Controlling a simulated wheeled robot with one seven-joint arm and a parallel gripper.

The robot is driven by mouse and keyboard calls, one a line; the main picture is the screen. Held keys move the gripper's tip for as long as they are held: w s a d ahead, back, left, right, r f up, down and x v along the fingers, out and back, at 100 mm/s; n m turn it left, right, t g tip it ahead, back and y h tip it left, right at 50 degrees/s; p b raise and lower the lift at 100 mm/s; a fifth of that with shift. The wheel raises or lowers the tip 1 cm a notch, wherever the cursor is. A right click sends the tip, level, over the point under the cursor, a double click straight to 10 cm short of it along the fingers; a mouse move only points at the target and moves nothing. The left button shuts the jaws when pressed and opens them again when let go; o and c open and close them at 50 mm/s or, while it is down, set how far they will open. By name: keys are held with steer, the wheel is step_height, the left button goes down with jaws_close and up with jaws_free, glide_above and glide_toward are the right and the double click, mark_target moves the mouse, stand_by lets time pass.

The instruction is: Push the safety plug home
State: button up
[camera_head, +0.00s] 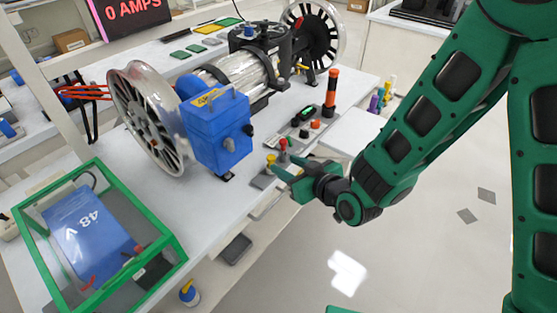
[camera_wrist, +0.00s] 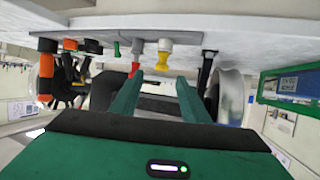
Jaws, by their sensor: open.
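A small yellow plug-like piece (camera_head: 270,160) and a red-topped one (camera_head: 283,145) stand on a grey plate at the bench's front edge; no label shows which is the safety plug. In the wrist view, which looks upside down, the yellow piece (camera_wrist: 164,52) and the red-tipped piece (camera_wrist: 136,55) appear between the fingertips, beyond them. My gripper (camera_head: 287,166) is open and empty, just in front of these pieces. Its fingers (camera_wrist: 158,80) show a clear gap. Whether either piece is fully seated cannot be seen.
An orange-and-black post (camera_head: 329,95) and a small control panel (camera_head: 306,126) stand to the right. A blue box (camera_head: 217,130) sits at a large wheel (camera_head: 150,118). A green-framed case (camera_head: 170,250) with a blue 48 V block is front left. Open floor (camera_head: 400,240) lies in front.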

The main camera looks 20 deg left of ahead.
steer(key=shift+v, duration=0.95)
steer(key=shift+d, duration=0.1)
